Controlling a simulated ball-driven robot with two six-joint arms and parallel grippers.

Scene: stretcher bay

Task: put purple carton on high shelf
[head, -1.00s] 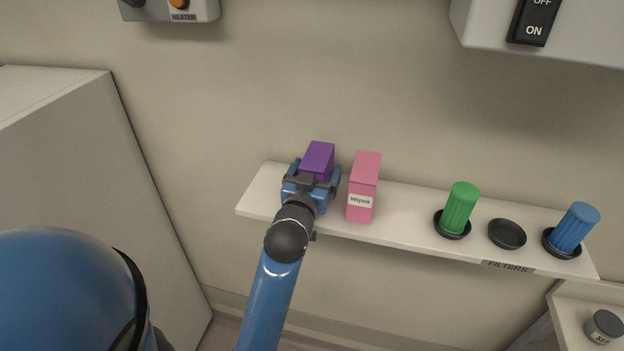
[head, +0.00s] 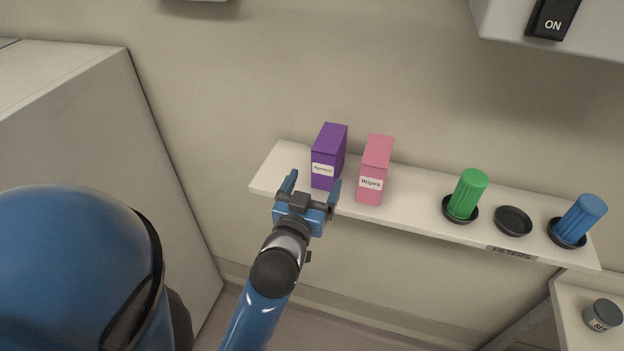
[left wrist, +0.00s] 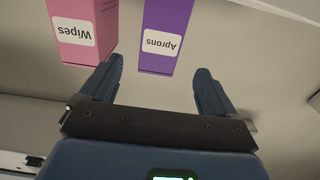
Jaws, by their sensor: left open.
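The purple carton (head: 328,157), with a white label, stands upright on the left part of the white wall shelf (head: 415,215). In the left wrist view the purple carton (left wrist: 165,38) is labelled "Aprons" and lies ahead of the jaws, apart from them. My left gripper (head: 311,185) is open and empty, just in front of the carton at the shelf's front edge. Its two fingers also show in the left wrist view (left wrist: 157,85), spread with nothing between them. My right gripper is not in view.
A pink Wipes carton (head: 375,170) stands close to the right of the purple one. Farther right are a green filter (head: 467,194), an empty dark ring (head: 512,221) and a blue filter (head: 578,219). A grey cabinet (head: 90,130) stands at the left.

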